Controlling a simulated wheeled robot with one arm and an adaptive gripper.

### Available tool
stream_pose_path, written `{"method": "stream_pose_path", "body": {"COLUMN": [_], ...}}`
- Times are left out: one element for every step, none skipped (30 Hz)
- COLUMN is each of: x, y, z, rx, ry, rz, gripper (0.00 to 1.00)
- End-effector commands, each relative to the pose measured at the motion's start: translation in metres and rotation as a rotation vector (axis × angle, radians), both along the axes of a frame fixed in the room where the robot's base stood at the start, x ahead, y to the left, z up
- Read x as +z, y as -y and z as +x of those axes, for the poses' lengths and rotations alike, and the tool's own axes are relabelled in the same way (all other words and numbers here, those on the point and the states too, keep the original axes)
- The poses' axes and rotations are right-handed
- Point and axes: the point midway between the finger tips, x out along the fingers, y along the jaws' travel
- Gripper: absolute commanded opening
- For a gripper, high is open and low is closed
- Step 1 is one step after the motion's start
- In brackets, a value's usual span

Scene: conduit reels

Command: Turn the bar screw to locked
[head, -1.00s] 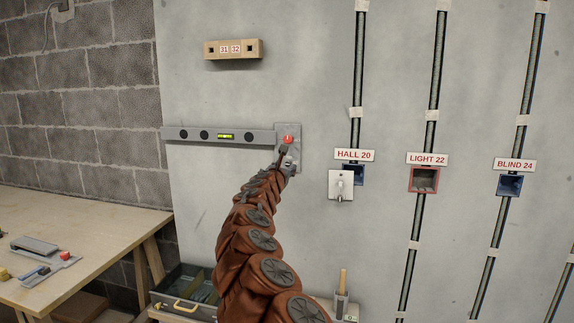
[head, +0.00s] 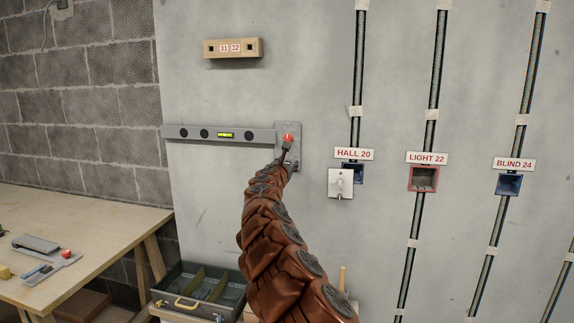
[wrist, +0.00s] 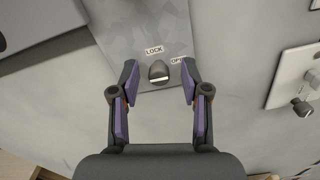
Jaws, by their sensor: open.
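The bar screw (wrist: 158,72) is a small dark knob on a grey metal plate (wrist: 150,25). A LOCK label (wrist: 154,50) lies above it and a second label, partly hidden by my right finger and reading "OP", lies to its right. I cannot tell which label the knob points at. My gripper (wrist: 159,76) is open, with one finger on each side of the knob and gaps showing between. In the head view my gripper (head: 288,152) is in front of the plate (head: 293,128) and hides the screw. A red knob (head: 287,138) shows above it.
A grey bar with a level vial (head: 225,135) runs left from the plate. A white switch plate (head: 340,184) under the HALL 20 sign is to the right. An open toolbox (head: 200,290) stands below and a wooden workbench (head: 90,240) at left.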

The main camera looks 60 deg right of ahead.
Motion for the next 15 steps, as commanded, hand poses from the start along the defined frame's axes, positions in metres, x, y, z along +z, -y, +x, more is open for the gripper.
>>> {"method": "stream_pose_path", "body": {"x": [-0.0001, -0.0001, -0.0002, -0.0002, -0.0001, -0.0001, -0.0001, -0.0001, -0.0001, -0.0001, -0.0001, -0.0001, -0.0002, -0.0001, -0.0001], "y": [0.0, 0.0, -0.0001, -0.0002, -0.0002, -0.0002, -0.0002, -0.0002, -0.0002, -0.0002, -0.0002, -0.0002, -0.0003, -0.0002, -0.0002], "z": [0.0, 0.0, 0.0001, 0.0002, 0.0002, 0.0003, 0.0003, 0.0003, 0.0003, 0.0004, 0.0004, 0.0004, 0.0004, 0.0004, 0.0003], "rx": [0.0, 0.0, 0.0, 0.0, 0.0, 0.0, 0.001, 0.001, 0.001, 0.001, 0.001, 0.001, 0.001, 0.001, 0.0], "ry": [0.0, 0.0, 0.0, 0.0, 0.0, 0.0, 0.0, 0.0, 0.0, 0.0, 0.0, 0.0, 0.0, 0.0, 0.0], "rz": [0.0, 0.0, 0.0, 0.0, 0.0, 0.0, 0.0, 0.0, 0.0, 0.0, 0.0, 0.0, 0.0, 0.0, 0.0], "gripper": [0.46, 0.46, 0.46, 0.44, 0.41, 0.37, 0.34, 0.31, 0.26, 0.23, 0.2, 0.16, 0.13, 0.1, 0.06]}}
